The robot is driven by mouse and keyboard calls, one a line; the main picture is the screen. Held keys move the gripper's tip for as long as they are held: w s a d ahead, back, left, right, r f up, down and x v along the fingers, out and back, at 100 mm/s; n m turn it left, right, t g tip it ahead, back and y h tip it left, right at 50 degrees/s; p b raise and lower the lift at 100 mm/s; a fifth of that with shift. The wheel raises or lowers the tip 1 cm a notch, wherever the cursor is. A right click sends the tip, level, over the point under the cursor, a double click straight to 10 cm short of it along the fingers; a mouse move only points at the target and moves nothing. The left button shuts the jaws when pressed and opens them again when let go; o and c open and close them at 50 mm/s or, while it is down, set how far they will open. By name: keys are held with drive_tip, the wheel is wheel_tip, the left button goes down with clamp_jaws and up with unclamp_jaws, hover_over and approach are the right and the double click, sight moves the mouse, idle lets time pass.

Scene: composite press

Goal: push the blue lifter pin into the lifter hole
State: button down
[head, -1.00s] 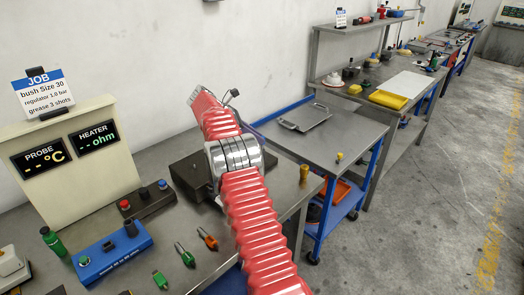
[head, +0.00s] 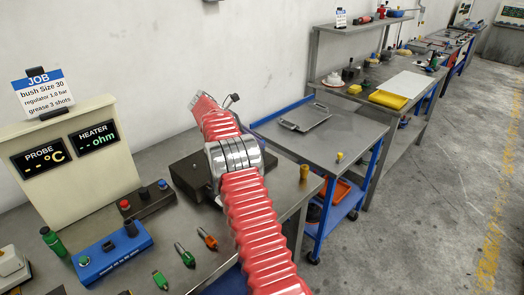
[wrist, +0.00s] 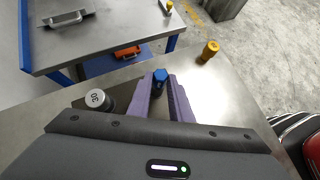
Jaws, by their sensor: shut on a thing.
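In the wrist view, a blue-topped lifter pin (wrist: 160,75) with a dark lower part stands between the purple fingers of my gripper (wrist: 160,84), near their tips. My gripper is shut on it. The pin's lower end is hidden, and I cannot tell whether it touches anything below. The lifter hole does not show in either view. In the head view my own red arm hides the gripper and the pin.
A silver cylinder marked 30 (wrist: 96,99) stands left of my fingers. A brass cylinder (wrist: 208,51) stands near the bench edge, also in the head view (head: 304,173). A blue cart (head: 345,140) with a tray (head: 306,118) stands beyond the bench.

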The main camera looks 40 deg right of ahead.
drive_tip(key=shift+f, duration=0.55)
idle(0.9)
drive_tip(key=c, duration=1.5)
unclamp_jaws()
drive_tip(key=shift+r, duration=0.1)
drive_tip(key=v, duration=1.3)
drive_tip(key=shift+w+a+r, duration=0.1)
drive_tip(key=shift+w+a, duration=0.05)
drive_tip(key=shift+a, duration=0.05)
